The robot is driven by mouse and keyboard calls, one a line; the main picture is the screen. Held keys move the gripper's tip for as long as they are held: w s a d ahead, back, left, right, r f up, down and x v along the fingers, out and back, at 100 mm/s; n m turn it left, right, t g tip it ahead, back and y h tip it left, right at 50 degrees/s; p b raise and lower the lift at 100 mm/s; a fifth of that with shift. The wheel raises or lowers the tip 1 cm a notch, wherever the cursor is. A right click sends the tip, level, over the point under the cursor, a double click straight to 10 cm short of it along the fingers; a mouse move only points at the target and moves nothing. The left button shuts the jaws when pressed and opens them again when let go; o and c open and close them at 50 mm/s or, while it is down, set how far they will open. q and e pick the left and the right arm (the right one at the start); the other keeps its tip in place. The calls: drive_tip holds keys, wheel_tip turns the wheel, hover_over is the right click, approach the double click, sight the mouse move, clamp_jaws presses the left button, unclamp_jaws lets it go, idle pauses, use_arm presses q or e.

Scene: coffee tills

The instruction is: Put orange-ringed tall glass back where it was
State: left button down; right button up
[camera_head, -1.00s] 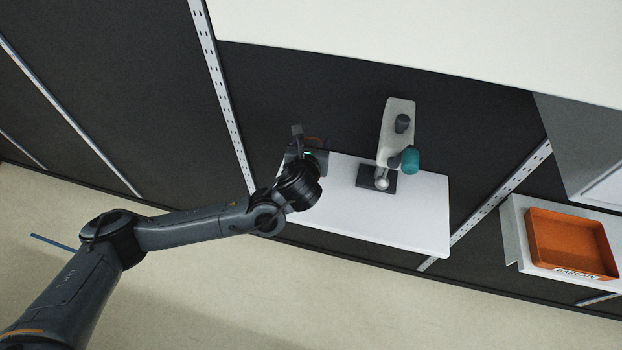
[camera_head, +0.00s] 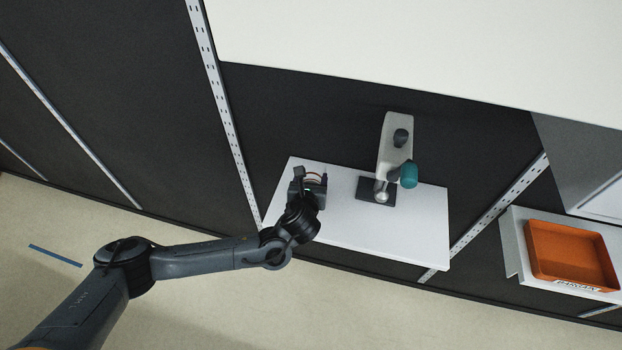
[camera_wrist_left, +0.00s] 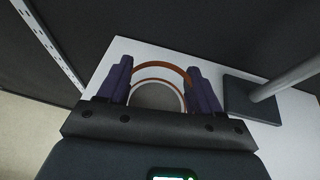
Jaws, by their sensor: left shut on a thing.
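The orange-ringed tall glass (camera_wrist_left: 163,72) is between the two fingers of my left gripper in the left wrist view. I see its orange rim from above, and a second ring lower inside it. My left gripper (camera_head: 314,180) is shut on the glass, over the left part of the white shelf (camera_head: 400,225). In the head view only a bit of the orange ring (camera_head: 315,174) shows, as the gripper hides the rest. I cannot tell whether the glass touches the shelf. My right gripper is not in view.
The shelf's front right is clear. An orange tray (camera_head: 570,256) sits on another shelf at the right.

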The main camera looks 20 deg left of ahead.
use_arm(q)
drive_tip(key=shift+f, duration=0.1)
drive_tip(key=shift+c, duration=0.9)
unclamp_jaws()
